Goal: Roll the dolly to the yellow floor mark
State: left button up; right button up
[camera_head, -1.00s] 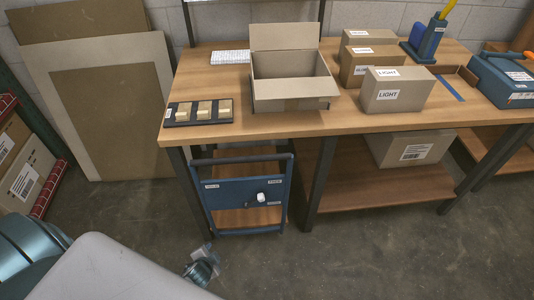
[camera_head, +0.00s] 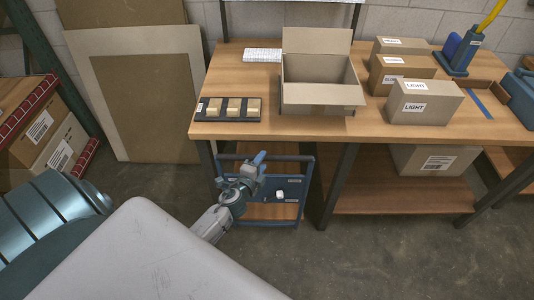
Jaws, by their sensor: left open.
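The dolly (camera_head: 292,189), a blue-framed cart with a dark push bar and a wooden deck, stands on the floor partly under the front left of the workbench. A small white knob shows on its blue panel. My left gripper (camera_head: 257,160) is open in front of the dolly, near the left part of its push bar, and hides some of the panel. I cannot tell whether the fingers touch the bar. The yellow floor mark does not show in this view. My right gripper is not in view.
The workbench (camera_head: 300,128) carries an open carton (camera_head: 318,97), several labelled boxes and a dark tray of blocks (camera_head: 227,109). A box (camera_head: 433,160) sits on its lower shelf. Cardboard sheets (camera_head: 150,95) lean on the wall. Concrete floor is clear at front right.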

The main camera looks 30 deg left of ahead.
pick_arm(q)
jog(key=x, duration=0.5)
grip_shut()
